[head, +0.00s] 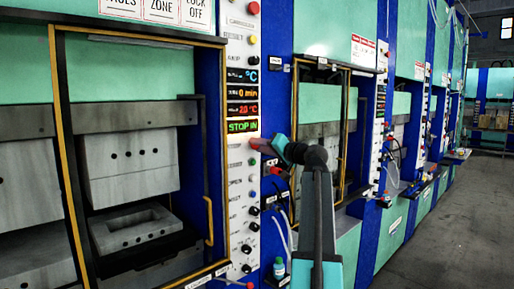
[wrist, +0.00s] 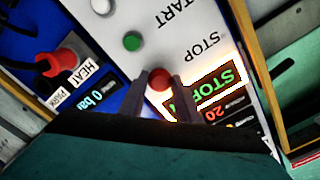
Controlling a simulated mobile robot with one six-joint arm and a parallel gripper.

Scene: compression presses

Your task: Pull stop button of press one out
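The red stop button (wrist: 158,79) of press one sits below the word STOP on the pale control panel (wrist: 178,30) in the wrist view. The fingertips of my gripper (wrist: 160,84) stand on either side of it, apart, with the button between them. I cannot tell whether either finger touches it.
A green button (wrist: 132,41) by START is close to the stop button. Press one's framed opening (head: 212,150) is left of the panel. More presses line the wall, with open floor (head: 450,215) at right.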

